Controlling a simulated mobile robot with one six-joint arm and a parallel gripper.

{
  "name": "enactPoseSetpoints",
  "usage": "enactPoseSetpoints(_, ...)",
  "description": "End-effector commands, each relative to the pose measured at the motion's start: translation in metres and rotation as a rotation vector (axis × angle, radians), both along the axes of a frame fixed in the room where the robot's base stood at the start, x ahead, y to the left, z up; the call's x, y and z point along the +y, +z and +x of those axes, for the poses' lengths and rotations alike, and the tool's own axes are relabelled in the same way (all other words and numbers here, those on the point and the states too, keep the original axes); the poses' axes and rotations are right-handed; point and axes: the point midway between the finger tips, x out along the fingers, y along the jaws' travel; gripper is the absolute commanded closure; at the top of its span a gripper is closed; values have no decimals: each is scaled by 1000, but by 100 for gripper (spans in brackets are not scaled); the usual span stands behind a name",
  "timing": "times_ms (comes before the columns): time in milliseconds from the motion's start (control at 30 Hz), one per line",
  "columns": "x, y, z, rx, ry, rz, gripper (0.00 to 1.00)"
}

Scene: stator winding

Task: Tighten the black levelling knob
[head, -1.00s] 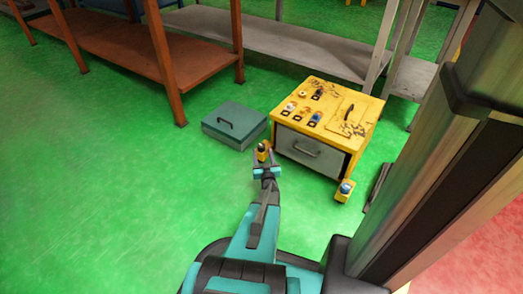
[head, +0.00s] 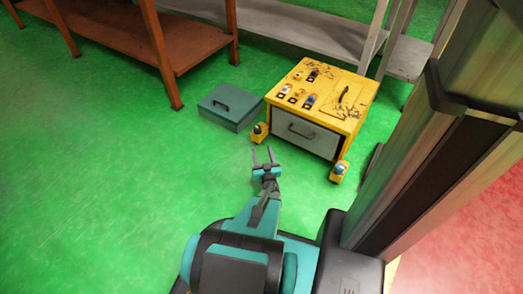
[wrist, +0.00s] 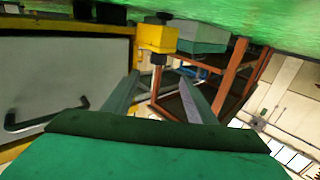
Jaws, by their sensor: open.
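My gripper (head: 265,157) is open and empty above the green floor, in front of the yellow cabinet's (head: 356,118) near left corner. A yellow corner bracket (head: 258,137) with a dark knob (head: 260,127) on top stands at that corner, beyond my fingertips and apart from them. The wrist view is upside down. It shows the bracket (wrist: 157,38) beyond and between my open fingers (wrist: 165,95), with a black part (wrist: 158,59) on its upper side, probably the knob. A second bracket (head: 338,174) with a bluish-topped knob is at the right corner.
A closed teal case (head: 237,120) lies on the floor left of the cabinet. The cabinet has a grey drawer (head: 305,135) with a handle; small parts lie on top. Orange and grey shelving (head: 175,90) stands behind. The floor at left is clear.

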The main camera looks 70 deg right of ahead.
Motion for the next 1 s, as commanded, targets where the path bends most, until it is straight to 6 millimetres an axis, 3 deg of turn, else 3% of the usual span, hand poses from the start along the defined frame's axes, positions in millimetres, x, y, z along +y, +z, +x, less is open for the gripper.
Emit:
enactPoseSetpoints(267,0,1,1,1,1,3,48)
enactPoseSetpoints(467,5,8,14,17,10,29,48)
enactPoseSetpoints(767,29,30,67,97,52,151,48)
enactPoseSetpoints(1000,65,47,116,195,100,276,48)
